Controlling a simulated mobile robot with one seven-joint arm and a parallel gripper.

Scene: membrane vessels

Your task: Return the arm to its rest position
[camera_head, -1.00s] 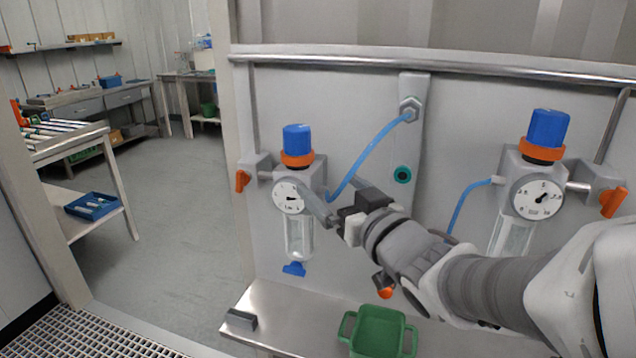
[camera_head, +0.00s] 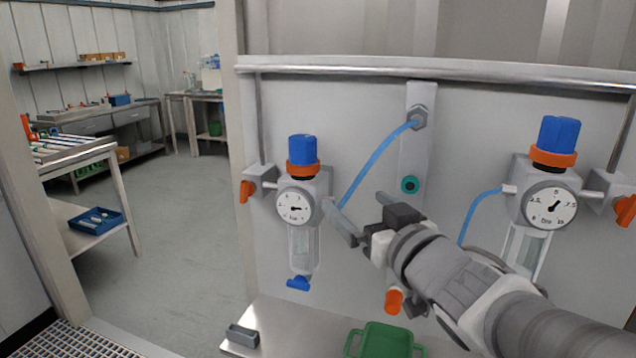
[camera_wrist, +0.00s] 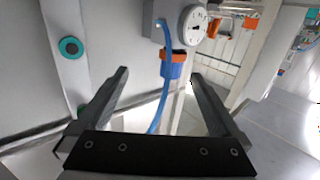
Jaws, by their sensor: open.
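My gripper (camera_head: 355,200) is open and empty, in front of the panel just right of the left regulator. In the wrist view my gripper (camera_wrist: 160,76) shows two spread fingers with nothing held between them. The left regulator (camera_head: 302,205) has a blue knob (camera_head: 301,150), an orange collar, a round gauge and a clear bowl. A blue tube (camera_head: 368,165) rises from it to a fitting on the panel. In the wrist view this tube (camera_wrist: 165,100) passes behind the gap between the fingers. I cannot tell how near it is.
The right regulator (camera_head: 548,203) stands near my forearm, with an orange-handled valve (camera_head: 624,209) at its right. A green bin (camera_head: 382,341) and a grey block (camera_head: 242,336) are on the bench (camera_head: 285,318) below. Open floor (camera_head: 185,230) lies left.

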